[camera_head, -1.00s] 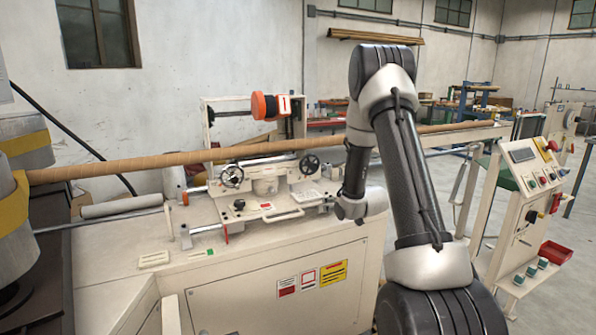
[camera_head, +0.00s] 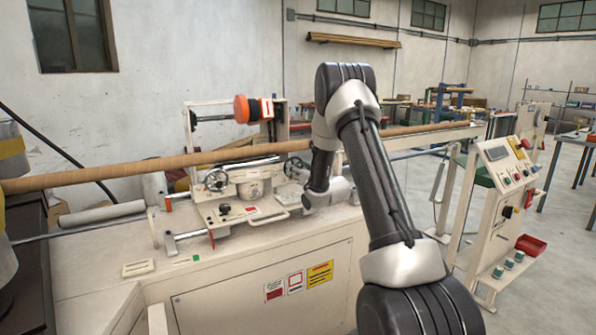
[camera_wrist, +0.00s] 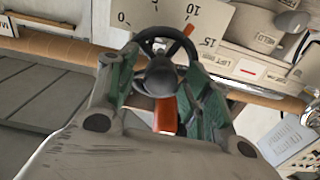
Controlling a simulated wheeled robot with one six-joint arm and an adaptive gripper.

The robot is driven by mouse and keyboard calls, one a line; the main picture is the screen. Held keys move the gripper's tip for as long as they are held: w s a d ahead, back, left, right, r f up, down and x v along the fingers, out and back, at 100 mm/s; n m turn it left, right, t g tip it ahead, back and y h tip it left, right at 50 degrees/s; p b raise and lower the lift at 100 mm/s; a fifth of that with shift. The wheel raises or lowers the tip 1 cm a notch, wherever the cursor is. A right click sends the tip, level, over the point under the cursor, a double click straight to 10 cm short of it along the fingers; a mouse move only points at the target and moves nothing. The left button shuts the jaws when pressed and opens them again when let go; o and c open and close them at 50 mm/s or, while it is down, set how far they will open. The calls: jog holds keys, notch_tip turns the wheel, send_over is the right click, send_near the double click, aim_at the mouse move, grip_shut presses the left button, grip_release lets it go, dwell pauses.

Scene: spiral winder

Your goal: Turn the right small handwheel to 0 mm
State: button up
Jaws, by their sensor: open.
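The right small handwheel (camera_head: 296,167) is on the machine carriage, partly covered by my arm in the head view. In the wrist view the dark handwheel (camera_wrist: 160,68) sits between the green-padded fingers of my gripper (camera_wrist: 160,78), which is open around it. I cannot tell whether the pads touch the rim. Behind the wheel is a pale scale plate (camera_wrist: 163,17) with 0, 10 and 15 readable. An orange pointer (camera_wrist: 187,31) reaches out between the 10 and 15 marks. An orange part (camera_wrist: 166,116) shows below the hub.
A similar left handwheel (camera_head: 215,180) stands on the same carriage. A long brown tube (camera_head: 130,172) runs behind both wheels. A control stand (camera_head: 497,185) is to the right.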

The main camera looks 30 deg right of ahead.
jog(key=c, duration=1)
jog(key=shift+n, duration=0.4)
jog(key=n, duration=0.3)
jog(key=shift+a, duration=0.1)
jog(key=n, duration=0.8)
jog(key=shift+f, duration=0.1)
jog(key=shift+a+f+n, duration=0.1)
jog(key=shift+n, duration=2)
